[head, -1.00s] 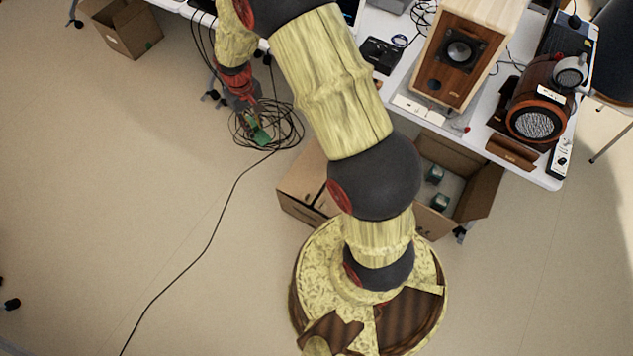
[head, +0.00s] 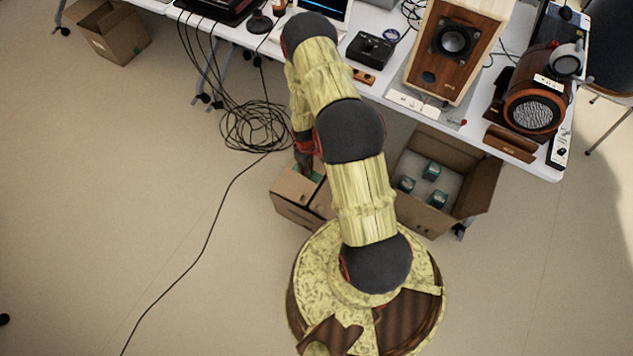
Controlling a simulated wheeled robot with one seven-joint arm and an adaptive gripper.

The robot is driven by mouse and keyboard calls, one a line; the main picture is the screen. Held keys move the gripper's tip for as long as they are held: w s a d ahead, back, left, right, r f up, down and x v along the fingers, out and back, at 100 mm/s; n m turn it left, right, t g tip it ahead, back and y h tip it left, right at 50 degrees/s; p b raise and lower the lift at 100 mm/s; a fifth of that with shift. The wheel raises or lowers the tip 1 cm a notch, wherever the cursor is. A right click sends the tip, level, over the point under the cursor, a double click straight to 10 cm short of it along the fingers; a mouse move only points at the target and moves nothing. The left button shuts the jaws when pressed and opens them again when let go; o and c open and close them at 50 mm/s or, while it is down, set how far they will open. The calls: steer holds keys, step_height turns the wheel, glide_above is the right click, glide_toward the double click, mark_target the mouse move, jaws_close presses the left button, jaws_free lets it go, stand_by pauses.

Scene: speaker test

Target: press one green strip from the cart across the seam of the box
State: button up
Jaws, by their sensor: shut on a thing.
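My gripper (head: 306,168) points down over the left part of a closed brown cardboard box (head: 290,206) on the floor. It is shut on a green strip (head: 317,177), of which only a small piece shows beside the fingers. The strip is at or just above the box top; I cannot tell whether it touches. My arm hides much of the right side of this box. A dark line, perhaps the seam, shows on the top to the right of the gripper. I cannot make out the cart.
An open cardboard box (head: 471,190) with teal-marked items stands right of my arm. Behind is a white table (head: 388,88) with a wooden speaker (head: 443,62) and a round brown device (head: 532,104). Coiled black cables (head: 250,128) lie left of the gripper.

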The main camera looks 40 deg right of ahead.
mark_target(316, 178)
steer(key=shift+n, duration=0.3)
steer(key=s+f, duration=0.1)
steer(key=f, duration=0.1)
steer(key=s+f, duration=0.1)
steer(key=f, duration=0.1)
steer(key=s+d+f, duration=0.1)
steer(key=s+f, duration=0.1)
steer(key=shift+d+f+b, duration=0.1)
steer(key=shift+f+b, duration=2.7)
steer(key=shift+f, duration=0.25)
steer(key=shift+f, duration=0.1)
steer(key=shift+f+b, duration=0.35)
steer(key=shift+b, duration=0.05)
steer(key=shift+f+b, duration=1.8)
steer(key=shift+f, duration=0.65)
steer(key=shift+c, duration=0.9)
steer(key=o, duration=0.9)
